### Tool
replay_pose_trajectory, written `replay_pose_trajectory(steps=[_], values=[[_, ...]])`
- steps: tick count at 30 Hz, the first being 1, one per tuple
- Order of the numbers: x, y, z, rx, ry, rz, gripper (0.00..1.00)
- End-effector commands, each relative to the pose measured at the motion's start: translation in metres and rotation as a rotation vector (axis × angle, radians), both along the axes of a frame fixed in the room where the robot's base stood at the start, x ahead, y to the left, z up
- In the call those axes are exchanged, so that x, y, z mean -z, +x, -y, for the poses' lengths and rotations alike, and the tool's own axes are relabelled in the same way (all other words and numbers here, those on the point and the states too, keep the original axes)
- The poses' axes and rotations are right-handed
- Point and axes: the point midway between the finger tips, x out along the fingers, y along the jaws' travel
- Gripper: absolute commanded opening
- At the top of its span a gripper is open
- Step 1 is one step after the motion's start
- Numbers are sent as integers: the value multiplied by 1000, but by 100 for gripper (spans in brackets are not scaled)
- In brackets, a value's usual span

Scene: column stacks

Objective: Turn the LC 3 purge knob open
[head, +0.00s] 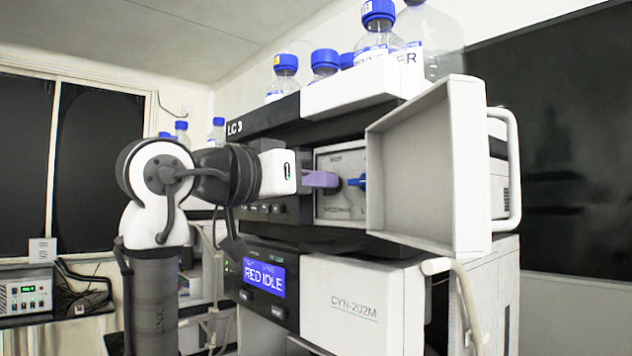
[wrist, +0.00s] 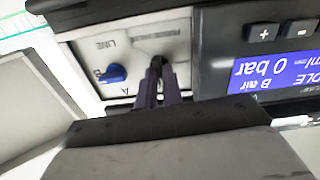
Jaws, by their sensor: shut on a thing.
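The LC 3 stack (head: 350,100) carries its name at the upper left of its front in the head view. Its pump door (head: 415,165) stands open to the right, baring a pale panel (head: 341,208). A dark knob (wrist: 158,61) on that panel is between the fingertips of my gripper (wrist: 157,78); the fingers are shut on it and hide most of it. I take it as the purge knob; its label and pointing direction are not readable. In the head view my gripper (head: 336,181) reaches in from the left. A blue selector knob (wrist: 113,74) marked LINE, A and B sits beside it.
The open door's handle (head: 508,170) sticks out at right. Blue-capped bottles (head: 377,35) stand on top. In the wrist view a display showing 0 bar (wrist: 280,70) is close right of the fingers.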

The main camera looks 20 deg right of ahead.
Motion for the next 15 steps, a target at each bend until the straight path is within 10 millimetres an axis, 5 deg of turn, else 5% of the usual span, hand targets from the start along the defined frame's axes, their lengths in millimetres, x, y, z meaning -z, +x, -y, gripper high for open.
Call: replay_pose_trajectory(steps=[15], values=[[1, 1, 0, 1, -148, -402, 0]])
